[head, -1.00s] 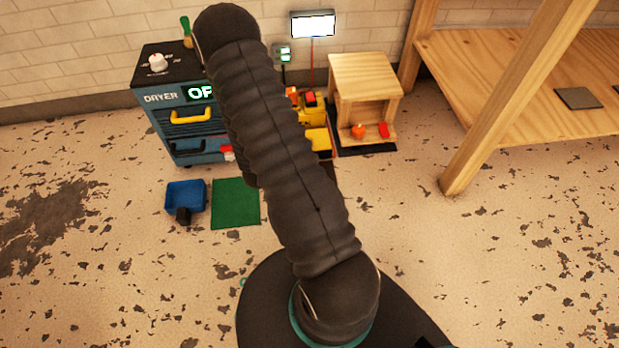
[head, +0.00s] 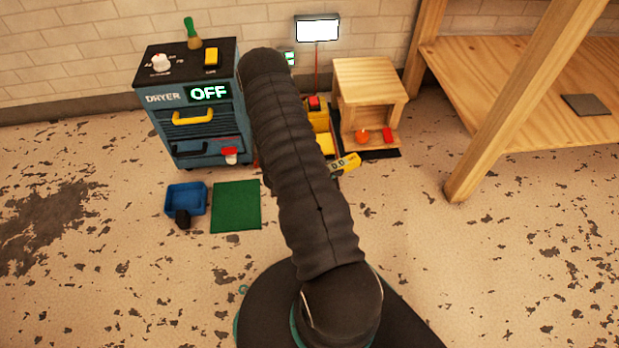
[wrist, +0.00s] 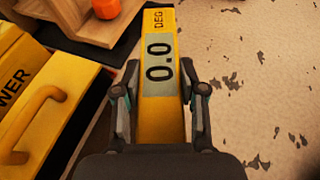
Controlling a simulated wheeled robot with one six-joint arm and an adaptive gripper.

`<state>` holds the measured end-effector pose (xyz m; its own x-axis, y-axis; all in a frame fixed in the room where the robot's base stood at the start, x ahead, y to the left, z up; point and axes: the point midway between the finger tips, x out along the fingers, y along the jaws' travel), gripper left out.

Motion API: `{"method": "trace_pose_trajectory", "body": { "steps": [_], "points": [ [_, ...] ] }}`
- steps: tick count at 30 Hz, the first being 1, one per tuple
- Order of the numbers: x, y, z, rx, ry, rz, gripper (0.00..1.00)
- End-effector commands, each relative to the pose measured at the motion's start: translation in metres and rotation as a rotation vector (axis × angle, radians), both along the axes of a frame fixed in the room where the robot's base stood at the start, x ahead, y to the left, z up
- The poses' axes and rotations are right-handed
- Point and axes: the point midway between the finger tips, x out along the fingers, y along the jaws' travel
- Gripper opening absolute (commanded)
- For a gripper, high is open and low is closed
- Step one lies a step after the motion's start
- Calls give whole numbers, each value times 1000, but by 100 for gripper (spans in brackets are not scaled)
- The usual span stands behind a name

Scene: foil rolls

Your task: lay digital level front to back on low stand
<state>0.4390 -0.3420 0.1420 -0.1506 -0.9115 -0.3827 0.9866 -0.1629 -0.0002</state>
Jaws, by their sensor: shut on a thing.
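The digital level is a yellow bar with a grey panel reading 0.0 DEG; it fills the middle of the wrist view (wrist: 157,120). My gripper (wrist: 160,92) is shut on it, one finger on each long side. In the head view the end of the level (head: 345,163) sticks out to the right from behind my arm, which hides the gripper. A small wooden stand (head: 369,75) with an open front is just behind it. I cannot tell for sure whether this is the low stand. The level appears above the floor, in front of this stand.
An orange object (head: 362,135) and a red block (head: 387,134) sit on the wooden stand's lower board. A yellow unit (wrist: 45,105) with a handle is left of the level. The dryer cabinet (head: 190,130), blue bin (head: 187,197) and green mat (head: 236,206) are left. Floor at right is clear.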

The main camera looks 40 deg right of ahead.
Motion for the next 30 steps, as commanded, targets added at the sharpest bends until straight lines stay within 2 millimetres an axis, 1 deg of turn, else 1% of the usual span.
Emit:
{"method": "trace_pose_trajectory", "body": {
  "steps": [1, 9, 12, 15, 18, 21, 23, 27, 30],
  "points": [
    [10, 6, -9, 0, -2, 5, 0],
    [57, 33, -41, 0, -1, 6, 0],
    [71, 41, -50, 0, -2, 7, 0],
    [80, 46, -56, 0, 0, 5, 0],
    [85, 49, -58, 0, 0, 6, 0],
    [86, 49, -63, 0, 1, 6, 0],
    [85, 49, -70, 0, 2, 6, 0],
    [85, 49, -90, 0, 3, 7, 0],
    [85, 49, -99, 0, 2, 6, 0]
  ]
}}
